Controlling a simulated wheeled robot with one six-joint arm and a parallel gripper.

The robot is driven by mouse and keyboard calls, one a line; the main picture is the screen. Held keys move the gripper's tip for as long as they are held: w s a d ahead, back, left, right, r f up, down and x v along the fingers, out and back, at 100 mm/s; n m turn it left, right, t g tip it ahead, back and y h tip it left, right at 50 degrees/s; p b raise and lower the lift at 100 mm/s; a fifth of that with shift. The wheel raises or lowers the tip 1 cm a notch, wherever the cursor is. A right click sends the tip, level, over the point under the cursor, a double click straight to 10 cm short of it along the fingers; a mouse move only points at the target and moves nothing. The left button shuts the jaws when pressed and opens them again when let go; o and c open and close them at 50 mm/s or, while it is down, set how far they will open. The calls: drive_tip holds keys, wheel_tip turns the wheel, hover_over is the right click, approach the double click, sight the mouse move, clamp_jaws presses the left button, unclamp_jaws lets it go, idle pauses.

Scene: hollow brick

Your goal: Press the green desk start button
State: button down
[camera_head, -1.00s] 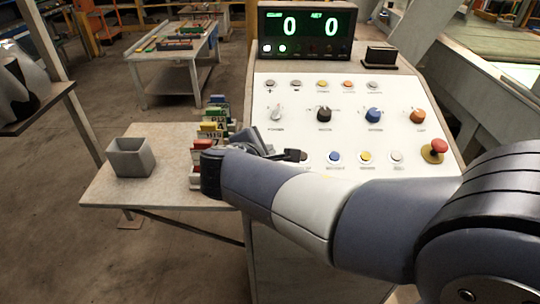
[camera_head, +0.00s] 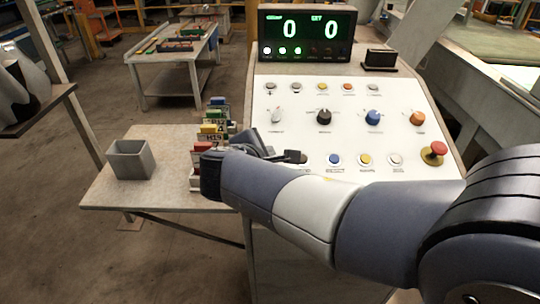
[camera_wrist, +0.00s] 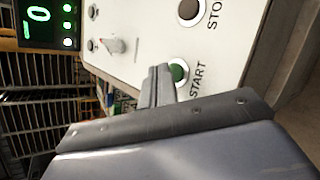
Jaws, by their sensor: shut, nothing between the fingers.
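The green start button (camera_wrist: 178,72) shows in the wrist view beside the printed word START on the white desk panel (camera_head: 345,104). My gripper (camera_wrist: 159,70) is shut and empty. Its fingertips overlap the left edge of the button in that view; I cannot tell whether they touch it. In the head view my gripper (camera_head: 296,157) is low over the left part of the panel, left of the blue button, and the green button is hidden there behind the gripper and arm.
A dark stop button (camera_wrist: 190,10) is near the start button. The panel also carries a blue button (camera_head: 334,159), a yellow button (camera_head: 365,160), knobs and a red emergency knob (camera_head: 437,149). A display (camera_head: 307,33) reads two zeros. A grey bin (camera_head: 131,159) stands on the side table.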

drive_tip(key=shift+r, duration=0.3)
drive_tip(key=r+p, duration=0.1)
drive_tip(key=s+r+p, duration=0.1)
drive_tip(key=r, duration=0.1)
drive_tip(key=r+p, duration=0.1)
drive_tip(key=p, duration=0.1)
drive_tip(key=shift+s+r, duration=0.25)
drive_tip(key=shift+r, duration=0.15)
idle(0.7)
